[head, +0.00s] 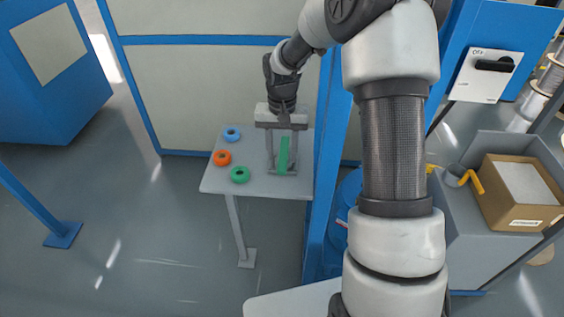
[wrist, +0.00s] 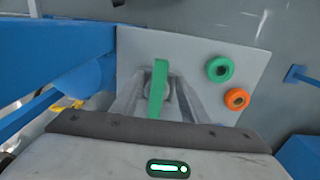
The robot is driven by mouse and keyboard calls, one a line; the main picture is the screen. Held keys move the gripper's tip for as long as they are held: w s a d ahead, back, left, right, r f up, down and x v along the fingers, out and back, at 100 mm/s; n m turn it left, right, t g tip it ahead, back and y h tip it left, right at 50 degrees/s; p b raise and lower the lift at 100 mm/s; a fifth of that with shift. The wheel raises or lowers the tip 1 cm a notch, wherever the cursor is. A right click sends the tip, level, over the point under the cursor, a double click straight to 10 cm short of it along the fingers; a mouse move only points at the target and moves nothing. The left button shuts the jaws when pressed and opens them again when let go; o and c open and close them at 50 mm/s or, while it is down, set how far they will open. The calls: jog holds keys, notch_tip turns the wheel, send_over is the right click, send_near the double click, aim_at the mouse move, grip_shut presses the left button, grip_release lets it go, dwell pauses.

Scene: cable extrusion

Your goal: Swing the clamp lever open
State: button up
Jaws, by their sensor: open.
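A slim green bar (head: 284,155) stands on the small grey table and looks like the clamp lever. It also shows in the wrist view (wrist: 158,88), rising from a grey base. My gripper (head: 281,163) points down over the table with its long grey fingers apart, one on each side of the green bar. The bar lies between the fingers, and no grip on it shows. Whether a finger touches it, I cannot tell. The clamp body below is mostly hidden by the fingers.
Blue (head: 232,134), orange (head: 222,157) and green (head: 240,174) rings lie at the table's (head: 215,186) left side. A blue post (head: 333,150) stands close on the right. A grey bench with a cardboard box (head: 515,195) is farther right. Floor left of the table is clear.

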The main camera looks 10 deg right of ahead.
aim_at(282, 165)
jog(key=shift+f, duration=1.8)
grip_shut()
